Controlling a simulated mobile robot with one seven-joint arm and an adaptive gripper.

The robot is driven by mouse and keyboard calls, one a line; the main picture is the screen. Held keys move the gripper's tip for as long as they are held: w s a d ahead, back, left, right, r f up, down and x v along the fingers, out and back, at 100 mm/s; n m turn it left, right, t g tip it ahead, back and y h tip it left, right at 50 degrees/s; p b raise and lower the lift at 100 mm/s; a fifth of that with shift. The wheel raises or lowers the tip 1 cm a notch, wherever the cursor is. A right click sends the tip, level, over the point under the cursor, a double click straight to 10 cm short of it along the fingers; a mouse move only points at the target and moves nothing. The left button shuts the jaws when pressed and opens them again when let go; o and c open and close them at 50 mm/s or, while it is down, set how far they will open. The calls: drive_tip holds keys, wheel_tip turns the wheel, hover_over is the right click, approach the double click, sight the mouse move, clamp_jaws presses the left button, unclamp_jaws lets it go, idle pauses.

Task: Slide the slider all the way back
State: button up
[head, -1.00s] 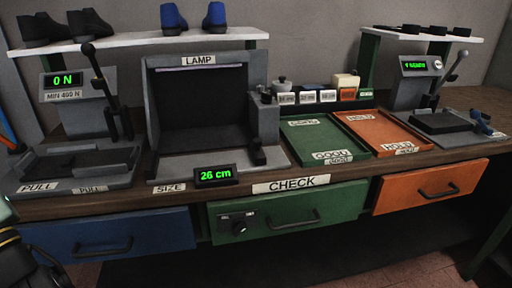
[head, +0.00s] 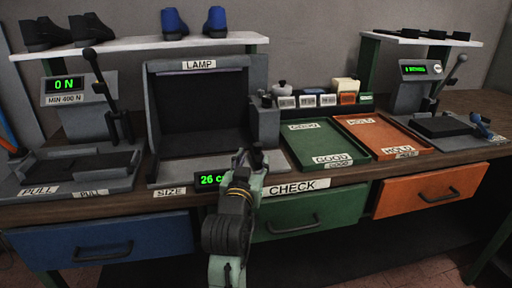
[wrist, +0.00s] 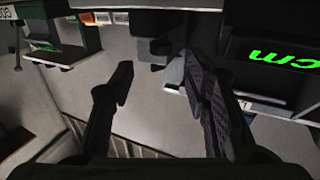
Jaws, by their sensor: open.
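The size station (head: 197,68) is a grey box with a LAMP label and a dark, empty-looking interior. Its slider (head: 258,156) is a small dark knob on the right side of the base, partly covered by my gripper in the head view. In the wrist view a dark knob (wrist: 160,46), likely the slider, lies ahead between the fingertips. My gripper (head: 251,160) is open and empty at the front of the station, its fingers apart; the wrist view shows them too (wrist: 158,78). I cannot tell whether they touch the slider. The green display (head: 212,179) is partly hidden by my gripper.
To the right lie the green GOOD tray (head: 322,145) and the orange HOLD tray (head: 383,134). A pull station (head: 75,165) with a lever stands left, a press (head: 440,125) right. Blue boots (head: 174,22) stand on the shelf. Drawers (head: 310,213) front the bench.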

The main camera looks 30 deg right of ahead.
sight(257, 148)
drive_tip(key=p+x, duration=0.1)
drive_tip(key=x, duration=0.5)
drive_tip(key=shift+w, duration=0.1)
drive_tip(key=shift+c, duration=0.2)
clamp_jaws()
idle(0.5)
